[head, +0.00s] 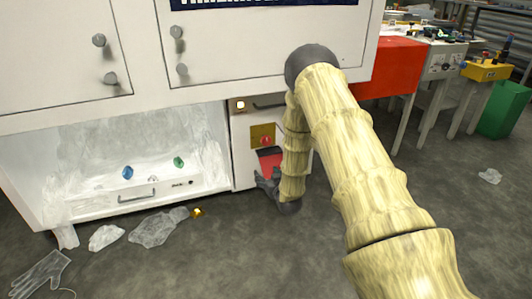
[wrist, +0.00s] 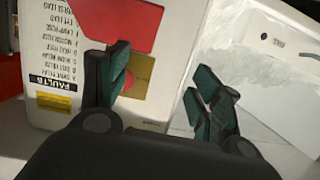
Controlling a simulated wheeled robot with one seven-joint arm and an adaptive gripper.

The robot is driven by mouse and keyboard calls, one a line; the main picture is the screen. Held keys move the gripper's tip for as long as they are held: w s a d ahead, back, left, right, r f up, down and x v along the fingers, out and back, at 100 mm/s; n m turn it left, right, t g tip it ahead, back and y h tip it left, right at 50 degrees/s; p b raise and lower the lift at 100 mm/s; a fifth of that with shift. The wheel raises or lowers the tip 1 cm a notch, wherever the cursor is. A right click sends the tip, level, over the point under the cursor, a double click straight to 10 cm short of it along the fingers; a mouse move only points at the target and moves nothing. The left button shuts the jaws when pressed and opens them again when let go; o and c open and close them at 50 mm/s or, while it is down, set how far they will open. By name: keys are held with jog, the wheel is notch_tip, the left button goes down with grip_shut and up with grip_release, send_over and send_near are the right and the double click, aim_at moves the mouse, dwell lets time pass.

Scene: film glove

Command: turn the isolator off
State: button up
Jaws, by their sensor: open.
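The isolator, a red knob on a yellow plate (head: 264,137), is on the front of a narrow white panel under the cabinet. In the wrist view the yellow plate (wrist: 141,76) shows beside and partly behind the left finger, with its red part close to that finger. My gripper (head: 266,180) is just below the isolator in the head view, in front of a red patch. In the wrist view my gripper (wrist: 165,90) has its dark green fingers apart and nothing between them. I cannot tell whether a finger touches the knob.
The white panel (head: 243,165) stands right of an open bay with a drawer, a blue knob (head: 128,172) and a green knob (head: 178,162). Clear film scraps (head: 152,228) lie on the floor. A red cabinet (head: 390,66) and benches are at right.

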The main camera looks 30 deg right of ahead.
aim_at(267, 142)
jog(key=w+d+r+t+h+b, duration=0.1)
jog(key=w+d+r+t, duration=0.3)
jog(key=d, duration=0.3)
jog(key=shift+g, duration=0.7)
jog(key=b+x, duration=0.1)
jog(key=x, duration=0.2)
jog(key=r+b+x, duration=0.1)
jog(key=b+x, duration=0.1)
jog(key=x, duration=0.1)
jog(key=b+x, duration=0.2)
jog(key=x, duration=0.2)
jog(key=shift+a+r, duration=0.15)
jog(key=shift+r, duration=0.1)
jog(key=shift+w+r, duration=0.15)
jog(key=shift+w, duration=0.45)
jog(key=c, duration=1)
